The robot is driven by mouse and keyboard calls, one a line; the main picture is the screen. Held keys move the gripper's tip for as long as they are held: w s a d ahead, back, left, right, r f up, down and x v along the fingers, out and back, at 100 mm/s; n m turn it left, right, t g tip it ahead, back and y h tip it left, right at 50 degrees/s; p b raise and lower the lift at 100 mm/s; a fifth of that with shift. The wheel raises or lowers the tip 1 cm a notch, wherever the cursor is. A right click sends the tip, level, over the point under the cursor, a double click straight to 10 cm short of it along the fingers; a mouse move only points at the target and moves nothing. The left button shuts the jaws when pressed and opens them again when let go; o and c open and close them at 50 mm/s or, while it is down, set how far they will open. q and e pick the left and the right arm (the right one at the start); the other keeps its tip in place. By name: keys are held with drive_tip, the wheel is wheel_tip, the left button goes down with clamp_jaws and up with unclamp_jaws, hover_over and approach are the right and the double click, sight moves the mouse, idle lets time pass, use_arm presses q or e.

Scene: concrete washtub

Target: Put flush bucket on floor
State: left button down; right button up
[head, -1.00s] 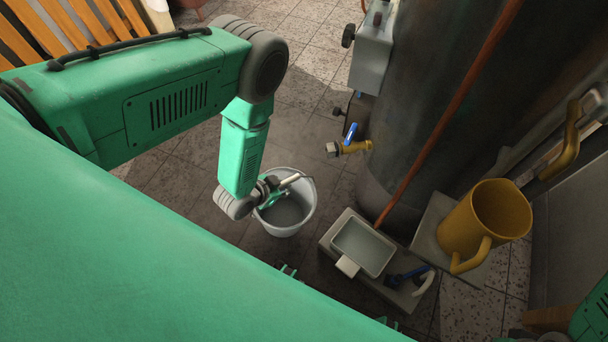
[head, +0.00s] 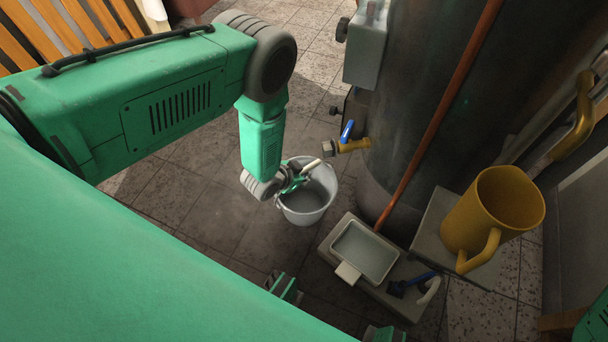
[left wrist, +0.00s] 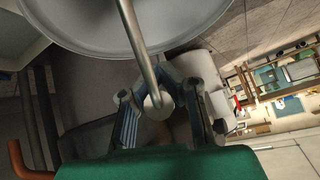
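The light grey bucket (head: 308,208) is upright at the centre of the head view, left of the low stand. Its handle is raised and has a pale grip (head: 312,165). My left gripper (head: 300,180) is at the handle, over the bucket's near left rim, with its fingers closed around the handle. In the left wrist view the bucket's rim (left wrist: 130,50) fills the top, and the metal handle rod runs down between the fingers (left wrist: 160,105). I cannot tell whether the bucket's base touches the floor.
A low stand with a grey tray (head: 366,252) is just right of the bucket. A yellow mug (head: 490,215) stands on a higher ledge. A brass tap with a blue lever (head: 346,138) juts from the dark tank (head: 430,100). The tiled floor (head: 190,205) at left is clear.

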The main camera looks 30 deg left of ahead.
use_arm(q)
drive_tip(key=c, duration=1.8)
unclamp_jaws()
drive_tip(key=shift+s+a, duration=0.1)
drive_tip(key=shift+a, duration=0.15)
drive_tip(key=shift+o, duration=0.4)
drive_tip(key=shift+a+f, duration=0.2)
drive_tip(key=shift+a, duration=0.1)
drive_tip(key=p+v, duration=0.6)
drive_tip(key=v, duration=0.6)
drive_tip(key=shift+d+r, duration=0.2)
drive_tip(key=shift+d, duration=0.05)
use_arm(e)
wheel_tip(320, 180, up, 6)
drive_tip(key=shift+a+r, duration=0.25)
drive_tip(key=shift+a, duration=0.05)
use_arm(q)
drive_tip(key=s+a+r+n+g+y, duration=0.1)
drive_tip(key=s+r+g, duration=0.3)
drive_tip(key=s, duration=0.6)
drive_tip(key=s+r+n+g+y, duration=0.1)
drive_tip(key=s+r+n+g, duration=0.3)
drive_tip(key=s+r, duration=0.3)
drive_tip(key=s, duration=0.4)
drive_tip(key=shift+a, duration=0.35)
drive_tip(key=shift+s, duration=0.15)
use_arm(e)
drive_tip(key=shift+a, duration=0.1)
